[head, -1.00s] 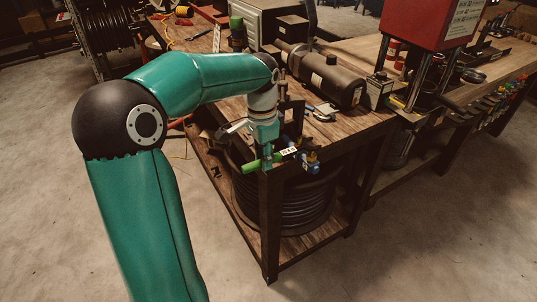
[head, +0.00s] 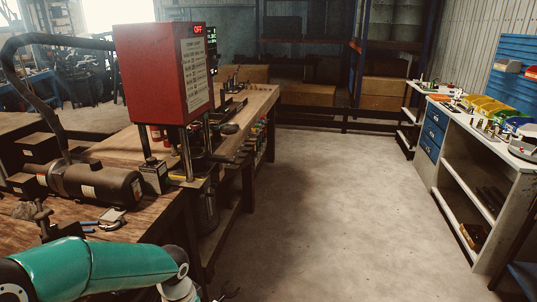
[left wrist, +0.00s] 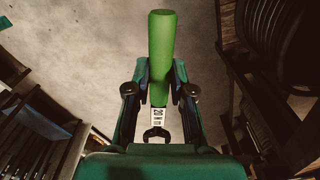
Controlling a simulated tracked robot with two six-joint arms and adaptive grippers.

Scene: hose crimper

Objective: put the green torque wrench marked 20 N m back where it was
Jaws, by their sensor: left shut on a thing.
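The green torque wrench (left wrist: 161,50) shows in the left wrist view. It has a green handle, a white label (left wrist: 158,117) reading 20 and a dark open-ended jaw. My left gripper (left wrist: 160,90) is shut on its handle, with the handle end pointing away to the top of the picture. The wrench is held over the concrete floor. Several coloured handles (head: 259,138) hang along the edge of the long bench. My right gripper is not in view.
A red crimper (head: 152,78) with an OFF display stands on the bench. A dark motor (head: 105,186) lies on the nearer wooden table. White shelving (head: 470,180) with colourful bins stands at the right. The floor (head: 320,215) between is clear. A hose coil (left wrist: 288,45) is at the wrist view's right.

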